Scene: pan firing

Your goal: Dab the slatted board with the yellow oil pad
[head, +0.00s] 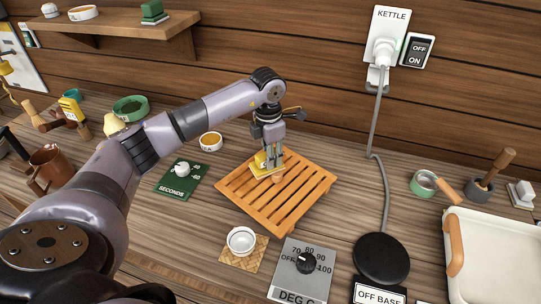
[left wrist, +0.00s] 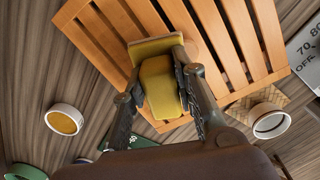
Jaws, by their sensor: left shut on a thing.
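The orange-brown slatted board (head: 238,193) lies on the wooden counter in the middle of the head view. Its slats fill the upper part of the left wrist view (left wrist: 216,45). My left gripper (head: 272,158) is over the board and shut on the yellow oil pad (head: 260,164). In the left wrist view the yellow pad (left wrist: 158,86) sits between the two fingers, with its wider end over the slats. The pad is at or just above the slats; I cannot tell whether it touches. My right gripper is not in view.
A green SECONDS dial (head: 172,188) is left of the board, a white-rimmed dish (head: 210,141) behind it. A white cup (head: 241,240) and a grey temperature dial (head: 301,268) stand in front. A black kettle base (head: 381,257) and white tray (head: 500,262) are at right.

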